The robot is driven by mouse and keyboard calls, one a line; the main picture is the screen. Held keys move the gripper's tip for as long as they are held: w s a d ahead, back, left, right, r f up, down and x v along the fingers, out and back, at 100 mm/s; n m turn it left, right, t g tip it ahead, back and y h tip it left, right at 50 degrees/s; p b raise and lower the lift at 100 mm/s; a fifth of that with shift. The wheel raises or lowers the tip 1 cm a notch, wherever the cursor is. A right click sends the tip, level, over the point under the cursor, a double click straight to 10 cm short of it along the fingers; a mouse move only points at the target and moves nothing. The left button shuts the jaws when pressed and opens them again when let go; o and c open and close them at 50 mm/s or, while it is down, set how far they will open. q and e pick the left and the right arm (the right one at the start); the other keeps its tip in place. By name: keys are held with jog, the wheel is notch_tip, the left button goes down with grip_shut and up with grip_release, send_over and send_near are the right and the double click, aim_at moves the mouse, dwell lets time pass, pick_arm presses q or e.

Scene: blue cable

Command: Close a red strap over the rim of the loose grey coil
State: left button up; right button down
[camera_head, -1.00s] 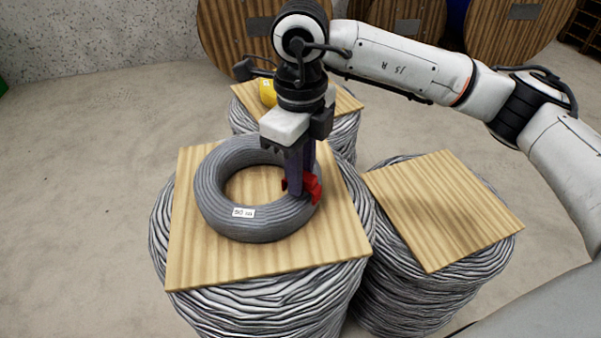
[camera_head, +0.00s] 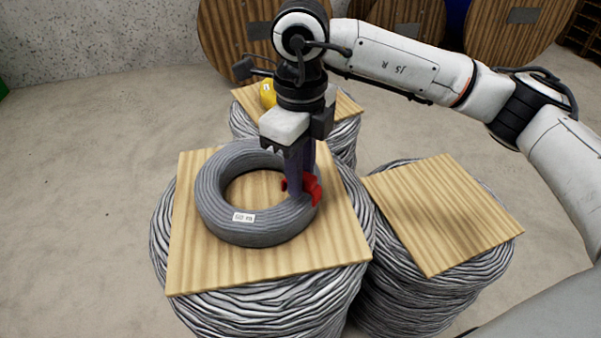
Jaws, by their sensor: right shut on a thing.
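The grey coil (camera_head: 222,222) lies flat on a square wooden board (camera_head: 205,275), with a small white label on its front. A red strap (camera_head: 314,191) sits at the right rim of the coil. My right gripper (camera_head: 299,188) points down over that rim and is shut on the red strap. The fingers hide part of the strap, so I cannot tell whether its ends meet around the rim. My left gripper is not in view.
The board rests on a large bundle of grey cable (camera_head: 270,305). A bare board (camera_head: 445,210) lies on another bundle at the right. A yellow thing (camera_head: 267,93) is on a board behind my right gripper. Large wooden reels (camera_head: 225,40) stand at the back.

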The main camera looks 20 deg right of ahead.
jog(key=shift+f, duration=0.15)
jog(key=shift+f+b, duration=0.65)
jog(key=shift+b, duration=0.05)
jog(key=shift+f+b, duration=0.35)
jog(key=shift+b, duration=0.05)
jog(key=shift+r, duration=0.2)
jog(key=shift+r+p, duration=0.35)
jog(key=shift+r, duration=0.1)
jog(key=shift+r, duration=0.3)
dwell(0.5)
jog(key=shift+r, duration=0.25)
jog(key=shift+f, duration=0.15)
jog(key=shift+f+b, duration=0.65)
jog(key=shift+f, duration=0.15)
